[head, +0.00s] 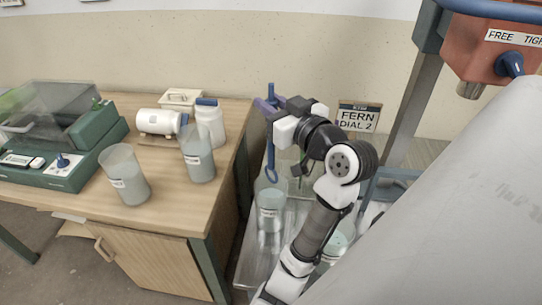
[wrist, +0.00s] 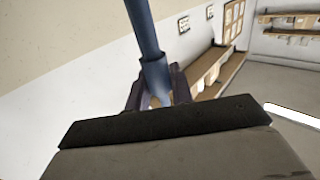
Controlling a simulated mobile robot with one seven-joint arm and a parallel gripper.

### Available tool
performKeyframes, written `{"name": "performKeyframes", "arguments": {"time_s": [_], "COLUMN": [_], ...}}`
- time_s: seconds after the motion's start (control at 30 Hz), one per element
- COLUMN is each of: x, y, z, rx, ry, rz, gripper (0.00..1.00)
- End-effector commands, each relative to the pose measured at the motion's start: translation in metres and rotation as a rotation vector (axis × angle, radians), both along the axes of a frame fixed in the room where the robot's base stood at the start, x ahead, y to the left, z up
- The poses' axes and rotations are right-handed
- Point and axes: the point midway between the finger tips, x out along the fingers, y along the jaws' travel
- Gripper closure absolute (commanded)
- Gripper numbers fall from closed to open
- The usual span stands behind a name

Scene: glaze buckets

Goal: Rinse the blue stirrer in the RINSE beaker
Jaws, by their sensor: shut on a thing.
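The blue stirrer (head: 271,150) hangs upright from my gripper (head: 270,106), with its loop at the lower end. My gripper is shut on its upper part. In the wrist view, the stirrer's blue shaft (wrist: 146,30) runs between the fingers (wrist: 157,90). A clear beaker with a white label (head: 270,212) stands in the tray below the stirrer. The loop shows at about this beaker's mouth; I cannot tell if it is above or just inside the rim. Another beaker (head: 336,246) stands to the right, partly hidden by my arm. Their labels are too small to read.
The wooden table (head: 150,205) at left bears two cloudy beakers (head: 124,176) (head: 198,155), a white jar (head: 211,122) and a green balance (head: 60,150). A sign reading FERN DIAL 2 (head: 358,118) stands behind my arm. A grey post (head: 410,105) rises at right.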

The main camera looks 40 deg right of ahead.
Motion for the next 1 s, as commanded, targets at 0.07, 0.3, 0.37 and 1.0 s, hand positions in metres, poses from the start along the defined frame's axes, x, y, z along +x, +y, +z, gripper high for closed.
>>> {"name": "performKeyframes", "arguments": {"time_s": [0.07,0.3,0.37,1.0], "x": [0.000,0.000,0.000,0.000], "y": [0.000,0.000,0.000,0.000], "z": [0.000,0.001,0.003,0.041], "rx": [0.000,-0.001,-0.001,0.000], "ry": [-0.001,-0.001,-0.001,-0.001], "rz": [0.000,0.000,0.000,-0.001], "gripper": [1.00,1.00,1.00,1.00]}}
